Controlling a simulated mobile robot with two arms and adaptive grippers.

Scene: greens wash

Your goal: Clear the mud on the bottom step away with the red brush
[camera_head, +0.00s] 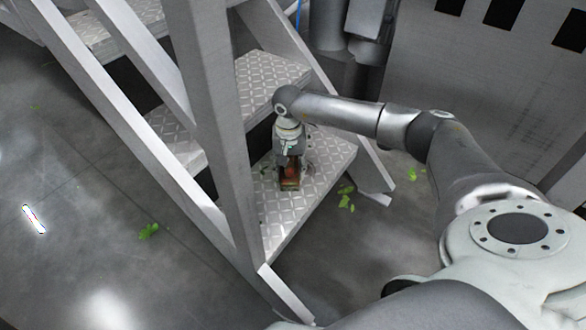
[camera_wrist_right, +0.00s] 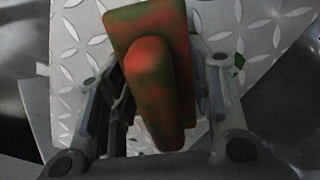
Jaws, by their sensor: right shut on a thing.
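The red brush (camera_head: 290,182) is in my right gripper (camera_head: 290,164), low over the bottom step (camera_head: 315,192) of the metal stairs. In the right wrist view the brush (camera_wrist_right: 158,75) is red with green-brown smears, and the fingers of the gripper (camera_wrist_right: 160,95) stand on both sides of it. The brush seems to be on or just above the tread; I cannot tell whether it touches. Small dark and green specks show on the step around the brush. No clear mud patch shows; the brush and gripper hide part of the tread. My left gripper is not in view.
The slanted stair rails (camera_head: 213,120) rise close to the left of my right arm, and the second step (camera_head: 268,80) is above and behind. Green leaf scraps (camera_head: 347,197) lie on the floor right of the step, and another (camera_head: 149,231) lies at left. The floor at left is mostly clear.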

